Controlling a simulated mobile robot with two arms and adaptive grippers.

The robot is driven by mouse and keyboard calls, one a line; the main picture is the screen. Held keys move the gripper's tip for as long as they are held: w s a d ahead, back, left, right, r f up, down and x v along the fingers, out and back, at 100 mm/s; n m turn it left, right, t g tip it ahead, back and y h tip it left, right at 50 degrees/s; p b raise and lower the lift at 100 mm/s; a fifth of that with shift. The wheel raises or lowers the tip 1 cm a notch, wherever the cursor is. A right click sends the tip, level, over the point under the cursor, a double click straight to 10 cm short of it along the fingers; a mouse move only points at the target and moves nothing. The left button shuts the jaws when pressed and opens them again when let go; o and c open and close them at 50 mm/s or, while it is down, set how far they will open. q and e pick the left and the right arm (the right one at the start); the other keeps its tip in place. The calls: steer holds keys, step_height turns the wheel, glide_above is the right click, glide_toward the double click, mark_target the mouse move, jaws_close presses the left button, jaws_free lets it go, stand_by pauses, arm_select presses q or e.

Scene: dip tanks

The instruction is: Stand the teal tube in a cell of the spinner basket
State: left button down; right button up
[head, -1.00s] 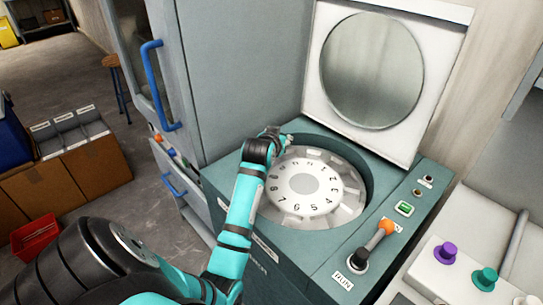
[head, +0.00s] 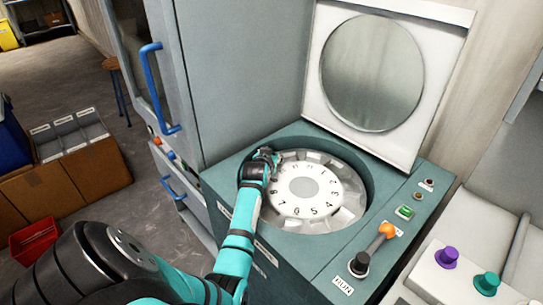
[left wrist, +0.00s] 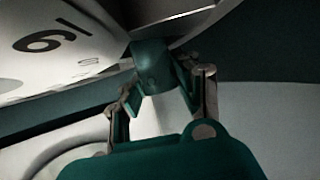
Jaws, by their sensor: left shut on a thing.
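The spinner basket sits in the round well of the teal machine, around a white numbered disc (head: 304,190). My left gripper (head: 266,157) is at the left-back rim of the well, small in the head view. In the left wrist view the gripper (left wrist: 163,88) is shut on the teal tube (left wrist: 150,62), whose rounded near end shows between the fingers. The tube's far part is hidden, so I cannot tell how deep it is in a cell. The disc (left wrist: 50,45) is close beside it on the left. My right gripper is not in view.
The machine's lid (head: 345,125) stands open behind the well. A grey cabinet with blue handles (head: 160,90) stands close on the left.

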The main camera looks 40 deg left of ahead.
arm_select(q)
steer(key=c, duration=1)
jaws_free()
steer(key=shift+f, duration=0.1)
steer(key=shift+o, duration=0.2)
steer(key=shift+r, duration=0.2)
steer(key=v, duration=1.2)
steer(key=shift+f, duration=0.1)
